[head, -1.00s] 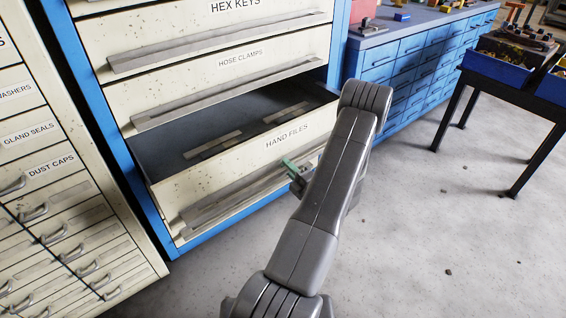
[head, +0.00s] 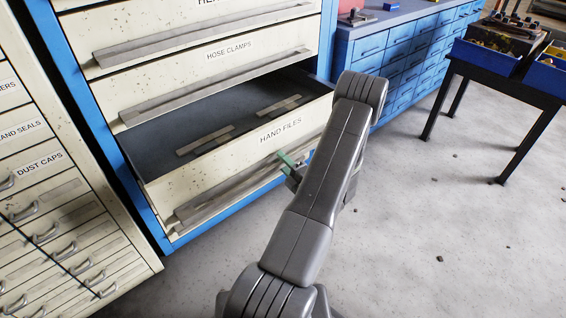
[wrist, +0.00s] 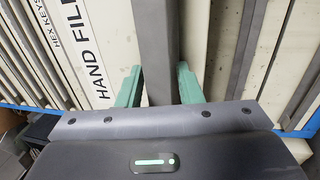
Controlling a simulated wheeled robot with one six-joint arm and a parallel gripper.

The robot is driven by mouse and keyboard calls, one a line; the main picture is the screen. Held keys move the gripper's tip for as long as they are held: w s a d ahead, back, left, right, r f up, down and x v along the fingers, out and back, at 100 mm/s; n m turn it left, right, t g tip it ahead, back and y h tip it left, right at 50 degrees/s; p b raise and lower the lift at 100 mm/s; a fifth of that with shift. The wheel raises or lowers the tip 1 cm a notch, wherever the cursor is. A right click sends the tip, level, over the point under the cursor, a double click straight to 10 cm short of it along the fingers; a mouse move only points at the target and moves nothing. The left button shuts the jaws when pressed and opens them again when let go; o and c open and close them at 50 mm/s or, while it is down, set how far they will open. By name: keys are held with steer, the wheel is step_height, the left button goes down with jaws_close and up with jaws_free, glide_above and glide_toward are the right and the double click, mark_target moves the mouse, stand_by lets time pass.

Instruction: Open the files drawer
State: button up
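The files drawer, labelled HAND FILES (head: 215,167), stands well out of the cabinet, with its dark interior and several pale strips inside showing. Its long grey handle (head: 222,198) runs along the lower front. In the head view my gripper (head: 291,165) is at the right part of this drawer front, mostly hidden behind my arm; only a green finger shows. In the wrist view the drawer label is beside the handle bar (wrist: 158,45). My gripper (wrist: 160,92) has its two green fingers closely on either side of that bar and appears shut on it.
The HOSE CLAMPS drawer (head: 215,75) above is shut. A cream cabinet of small drawers (head: 75,215) stands close at the left. A blue drawer bench (head: 400,60) is behind at the right, and a black-legged table (head: 510,95) stands further right.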

steer(key=p+v, duration=0.1)
steer(key=v, duration=1.3)
steer(key=shift+p, duration=0.35)
steer(key=shift+w, duration=0.15)
steer(key=b+x, duration=0.1)
steer(key=x, duration=1.3)
steer(key=shift+a+b, duration=0.1)
steer(key=shift+b, duration=0.3)
